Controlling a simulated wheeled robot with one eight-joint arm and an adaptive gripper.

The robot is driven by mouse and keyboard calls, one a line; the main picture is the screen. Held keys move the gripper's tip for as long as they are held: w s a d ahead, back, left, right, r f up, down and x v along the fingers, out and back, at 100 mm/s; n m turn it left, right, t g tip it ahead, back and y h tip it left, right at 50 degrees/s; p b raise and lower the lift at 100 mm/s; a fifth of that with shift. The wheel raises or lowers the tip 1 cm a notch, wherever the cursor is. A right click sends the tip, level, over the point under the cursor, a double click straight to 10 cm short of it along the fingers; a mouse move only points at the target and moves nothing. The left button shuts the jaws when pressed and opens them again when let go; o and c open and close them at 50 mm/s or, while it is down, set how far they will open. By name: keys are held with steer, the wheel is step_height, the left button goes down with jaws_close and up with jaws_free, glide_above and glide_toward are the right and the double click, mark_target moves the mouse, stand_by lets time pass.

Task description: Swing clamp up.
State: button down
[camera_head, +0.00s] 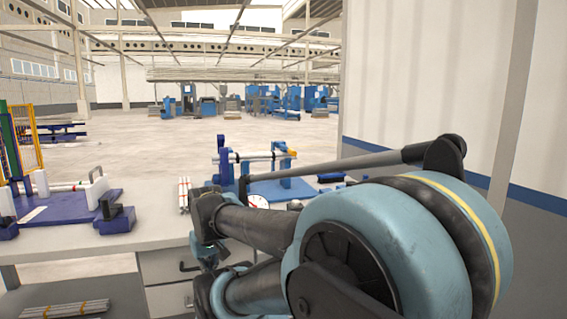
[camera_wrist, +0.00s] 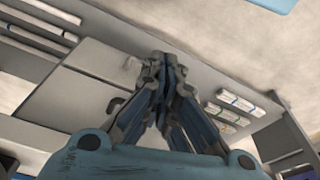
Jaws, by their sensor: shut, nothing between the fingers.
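A blue fixture (camera_head: 285,187) stands on the workbench at the centre, with upright posts and a light pipe (camera_head: 254,156) lying across them. An orange part (camera_head: 291,152) shows at the pipe's right end. A clamp on this fixture cannot be made out clearly; my arm covers its lower front. My gripper (camera_wrist: 161,62) shows in the wrist view with its fingers together and nothing between them. It is near the bench front, facing the grey drawer cabinet, apart from the fixture. In the head view my arm mostly hides it.
Another blue fixture (camera_head: 66,207) with white blocks and a grey handle (camera_head: 97,188) sits on the bench at left. A bundle of thin pipes (camera_head: 184,194) lies between the fixtures. The drawer cabinet (camera_wrist: 75,100) is under the bench. A wall (camera_head: 440,80) stands at right.

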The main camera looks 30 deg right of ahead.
mark_target(286, 149)
steer(key=w+d+r+n+g+h, duration=0.2)
steer(key=w+d+r+n+h, duration=0.5)
steer(key=w+d+r, duration=0.9)
steer(key=w+d+r+n+g+h, duration=0.1)
steer(key=w+d+r+n+h, duration=0.1)
steer(key=w+d, duration=0.7)
steer(key=w+d+r+n+g+h, duration=0.2)
steer(key=w+d+r+n, duration=0.3)
steer(key=w+d, duration=0.4)
steer(key=shift+d+r+n+h, duration=0.15)
steer(key=shift+d+n+h, duration=0.15)
steer(key=shift+d+n, duration=0.25)
steer(key=shift+d, duration=0.1)
steer(key=x, duration=1)
steer(key=shift+s+d+r, duration=0.1)
steer(key=shift+d+r, duration=0.05)
steer(key=shift+r, duration=0.85)
steer(key=shift+s+d+r, duration=0.1)
steer(key=shift+d+r, duration=0.05)
steer(key=shift+r, duration=0.85)
